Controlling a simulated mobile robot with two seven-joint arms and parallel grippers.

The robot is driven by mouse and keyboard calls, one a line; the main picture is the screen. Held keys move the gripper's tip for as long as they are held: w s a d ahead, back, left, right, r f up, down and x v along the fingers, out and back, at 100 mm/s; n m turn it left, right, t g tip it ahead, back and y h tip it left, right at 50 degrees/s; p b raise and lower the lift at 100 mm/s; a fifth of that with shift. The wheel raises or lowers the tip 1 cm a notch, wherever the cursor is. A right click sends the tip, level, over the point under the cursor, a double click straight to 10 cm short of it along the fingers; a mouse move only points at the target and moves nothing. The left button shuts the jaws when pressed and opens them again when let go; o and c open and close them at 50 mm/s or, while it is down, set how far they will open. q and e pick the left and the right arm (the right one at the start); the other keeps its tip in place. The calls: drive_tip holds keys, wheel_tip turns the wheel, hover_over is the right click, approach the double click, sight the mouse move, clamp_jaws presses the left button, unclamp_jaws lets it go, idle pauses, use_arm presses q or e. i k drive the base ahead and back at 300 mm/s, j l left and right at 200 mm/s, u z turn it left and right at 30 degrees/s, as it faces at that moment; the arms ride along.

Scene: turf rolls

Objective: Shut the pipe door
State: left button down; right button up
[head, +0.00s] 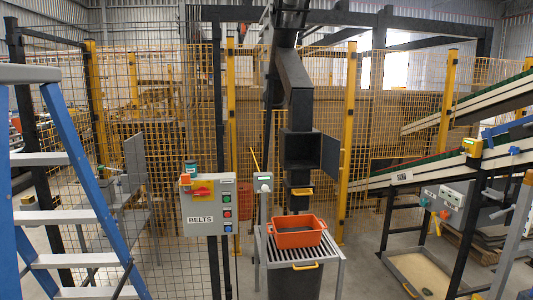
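The dark pipe (295,85) comes down in the middle of the head view and ends in a box-shaped opening (299,150). The pipe door (330,156) is a dark flat panel at the right side of this opening. It stands swung open to the right, and the dark inside of the box shows. A yellow handle (301,192) is below the box. Neither of my grippers is in view.
An orange crate (297,239) sits on a slatted stand (277,257) below the pipe. A grey BELTS control box (208,207) is left of it. A blue ladder (75,160) fills the left edge. Yellow mesh fencing stands behind; conveyors (440,170) are at right.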

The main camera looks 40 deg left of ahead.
sight(331, 150)
drive_tip(key=i+l+u, duration=0.15)
drive_tip(key=u, duration=0.25)
drive_tip(key=i+l+u, duration=0.2)
drive_tip(key=u, duration=0.2)
drive_tip(key=i+l+u, duration=0.55)
drive_tip(key=l+u, duration=0.15)
drive_tip(key=i+l+u, duration=0.1)
drive_tip(key=l+u, duration=0.2)
drive_tip(key=l, duration=0.25)
drive_tip(key=i+l+u, duration=0.1)
drive_tip(key=l, duration=0.4)
drive_tip(key=i+l, duration=0.1)
drive_tip(key=l, duration=0.45)
drive_tip(key=u, duration=0.05)
